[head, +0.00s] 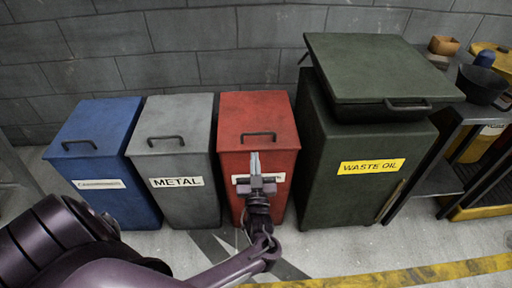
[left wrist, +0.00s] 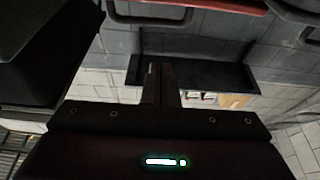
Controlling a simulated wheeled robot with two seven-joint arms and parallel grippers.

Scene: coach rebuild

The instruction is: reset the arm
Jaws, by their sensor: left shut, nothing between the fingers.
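My left gripper (head: 255,166) is in front of the red bin (head: 258,118) in the head view. Its fingers point up and are shut with nothing between them. It hides part of the red bin's label. In the left wrist view the shut fingers (left wrist: 161,84) show in the middle, with the dark gripper body below. My left arm comes in from the bottom left of the head view. My right gripper does not show.
A blue bin (head: 98,128) and a grey bin (head: 174,128) labelled METAL stand left of the red bin. A dark green WASTE OIL bin (head: 345,190) stands to its right. A dark shelf (head: 462,112) with a black bowl (head: 481,86) is at the far right. Floor shows in front.

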